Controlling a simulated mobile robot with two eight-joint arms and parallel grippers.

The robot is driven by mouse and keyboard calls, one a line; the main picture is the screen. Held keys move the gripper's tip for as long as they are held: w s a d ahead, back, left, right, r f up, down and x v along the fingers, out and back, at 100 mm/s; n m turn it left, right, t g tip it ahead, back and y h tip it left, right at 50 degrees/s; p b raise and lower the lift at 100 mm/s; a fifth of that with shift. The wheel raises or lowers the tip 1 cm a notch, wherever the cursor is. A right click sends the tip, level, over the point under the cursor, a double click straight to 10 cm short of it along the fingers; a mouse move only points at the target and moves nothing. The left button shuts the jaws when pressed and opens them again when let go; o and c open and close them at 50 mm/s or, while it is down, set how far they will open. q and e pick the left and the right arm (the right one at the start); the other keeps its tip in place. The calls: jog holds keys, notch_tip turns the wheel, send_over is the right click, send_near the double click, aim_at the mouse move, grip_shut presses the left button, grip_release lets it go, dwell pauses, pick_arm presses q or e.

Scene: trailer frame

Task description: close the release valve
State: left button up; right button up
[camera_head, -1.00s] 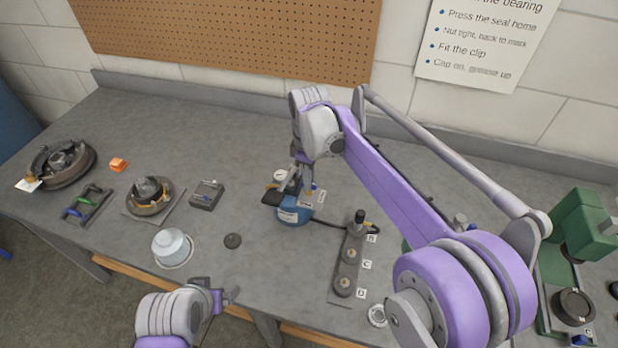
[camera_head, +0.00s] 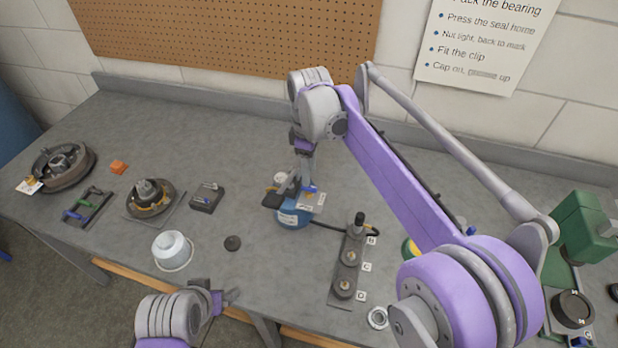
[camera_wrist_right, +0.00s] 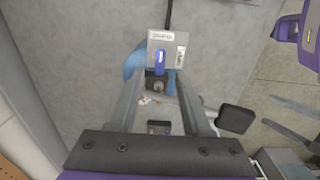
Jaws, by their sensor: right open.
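A small blue pump unit (camera_head: 291,217) stands on the bench below my right gripper, with a round gauge (camera_head: 280,178) at its back left. A grey labelled plate (camera_head: 312,201) on it carries a small blue lever (camera_wrist_right: 159,62), which looks like the release valve. My right gripper (camera_wrist_right: 158,95) is open, and its fingers lie on either side of the lever and plate in the right wrist view. I cannot tell whether they touch it. The gripper partly hides the unit in the head view. My left gripper (camera_head: 229,297) is low, over the bench's front edge, away from the unit.
A black hose runs from the unit to a dark block with knobs (camera_head: 345,262). A white tub (camera_head: 172,250) and black puck (camera_head: 232,243) sit at the front left. A green machine (camera_head: 584,225) stands at right. Bench behind the unit is clear.

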aim_at(311, 187)
notch_tip(311, 187, up, 6)
jog(key=shift+r, duration=0.15)
dwell(0.5)
jog(key=s+d+f+m+t, duration=0.2)
jog(key=s+d+f+m, duration=0.2)
jog(key=s, duration=0.4)
jog(key=s+d+f+m+t, duration=0.2)
jog(key=s+d+f+m, duration=0.3)
jog(key=s, duration=0.3)
jog(key=s+d+f+m+t, duration=0.1)
jog(key=s+d+f+m, duration=0.3)
jog(key=s, duration=0.4)
notch_tip(311, 187, down, 2)
jog(key=shift+s+d+f+m+t, duration=0.1)
jog(key=shift+s+d+m+t, duration=0.2)
jog(key=shift+d+m+t, duration=0.15)
